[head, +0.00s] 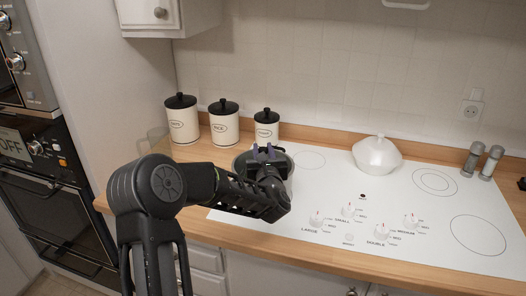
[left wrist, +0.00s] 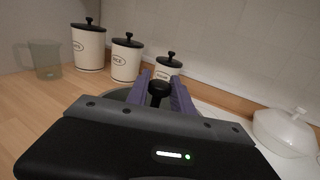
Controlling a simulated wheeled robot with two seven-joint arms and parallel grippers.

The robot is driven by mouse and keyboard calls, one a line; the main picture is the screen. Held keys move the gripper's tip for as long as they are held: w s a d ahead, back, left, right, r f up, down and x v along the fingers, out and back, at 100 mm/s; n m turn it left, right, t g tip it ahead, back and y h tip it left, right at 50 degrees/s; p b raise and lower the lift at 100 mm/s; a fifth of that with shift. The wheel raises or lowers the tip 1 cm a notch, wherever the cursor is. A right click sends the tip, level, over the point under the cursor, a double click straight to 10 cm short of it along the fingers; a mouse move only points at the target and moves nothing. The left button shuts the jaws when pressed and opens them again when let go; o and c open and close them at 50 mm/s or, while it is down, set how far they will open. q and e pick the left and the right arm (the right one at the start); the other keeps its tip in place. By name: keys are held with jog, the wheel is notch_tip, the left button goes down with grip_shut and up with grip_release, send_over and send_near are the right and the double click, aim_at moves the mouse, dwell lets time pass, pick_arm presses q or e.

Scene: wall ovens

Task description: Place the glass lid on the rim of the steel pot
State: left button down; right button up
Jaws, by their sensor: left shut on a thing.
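My left gripper (head: 266,153) is at the left end of the white hob. It also shows in the left wrist view (left wrist: 160,84), with its purple fingers shut on the black knob of the glass lid (left wrist: 158,94). The rest of the lid is mostly hidden by the gripper. A round, dark, grey-rimmed shape, seemingly the steel pot (head: 239,161), shows around and below the gripper on the hob's left end. I cannot tell whether the lid touches the pot's rim. My right gripper is not in view.
Three cream canisters with black lids (head: 224,127) stand behind, along the wall. A clear glass jug (left wrist: 45,60) stands at their left. A white lidded dish (head: 377,157) and two shakers (head: 490,162) are to the right. The hob's middle is clear.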

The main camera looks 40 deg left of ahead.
pick_arm(q)
jog(key=c, duration=1)
grip_release()
jog(key=shift+c, duration=0.2)
jog(key=shift+s+d+f, duration=0.1)
jog(key=shift+s+d, duration=0.15)
jog(key=b+v, duration=0.2)
jog(key=v, duration=0.4)
jog(key=shift+s+d+b, duration=0.1)
jog(key=shift+b, duration=0.2)
jog(key=shift+s+d, duration=0.25)
jog(key=shift+s, duration=0.05)
